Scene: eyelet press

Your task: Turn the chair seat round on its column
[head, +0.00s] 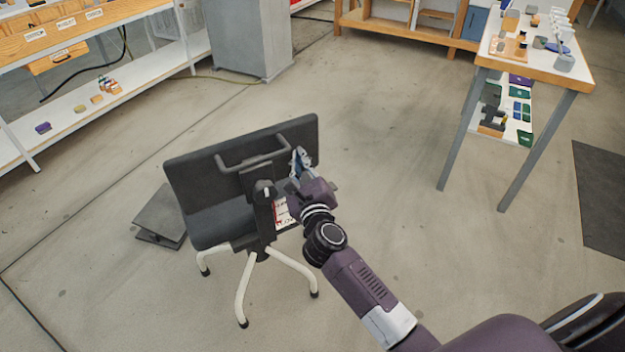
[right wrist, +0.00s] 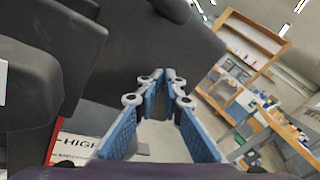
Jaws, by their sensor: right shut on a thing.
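The chair (head: 240,165) stands in the middle of the head view, its dark back with a bar handle (head: 228,165) turned towards me. Pale splayed legs (head: 243,290) stand on the floor; the column is mostly hidden. My right gripper (head: 299,160) is at the right end of the handle, shut on it. In the right wrist view, the blue fingers (right wrist: 155,85) converge on a dark part in front of the chair back (right wrist: 145,45). My left gripper is not in view.
A pedal-like dark plate (head: 162,215) lies on the floor left of the chair. A grey cabinet (head: 250,40) stands behind, a shelf bench (head: 95,95) at left, and a table (head: 535,65) with small items at right. Floor between chair and table is clear.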

